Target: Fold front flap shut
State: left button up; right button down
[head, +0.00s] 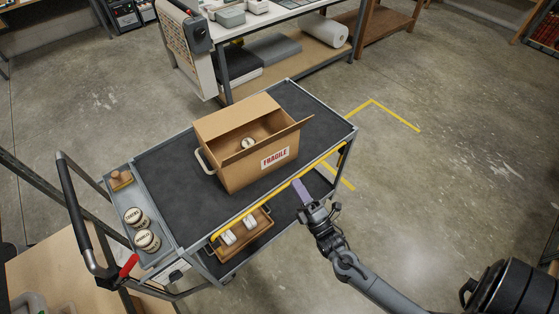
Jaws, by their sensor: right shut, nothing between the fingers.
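A brown cardboard box (240,178) stands upright on the dark top of a cart. A red FRAGILE label (275,158) is on its front wall. Its top is open, and a back flap (235,117) stands up along the far side. A flap edge juts past the right front corner; I cannot tell exactly how the front flap lies. A round, pale-lidded item (247,143) shows inside. My right gripper (301,188) is shut and empty, by the cart's front yellow edge, apart from the box and to its lower right. My left gripper is out of view.
The cart top (310,107) is bare around the box. Labelled jars (147,240) stand on the cart's left end, by its handle (75,215). A wooden tray (262,228) with white items sits on the lower shelf. A table (270,15) stands behind.

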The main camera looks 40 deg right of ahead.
aim_at(269, 138)
jog(key=p+x, duration=0.2)
jog(key=x, duration=1)
jog(key=shift+w+r, duration=0.15)
jog(key=shift+w, duration=0.25)
jog(key=shift+w+d+r, duration=0.1)
jog(key=shift+w+r, duration=0.1)
jog(key=shift+w, duration=0.4)
jog(key=shift+p, duration=0.3)
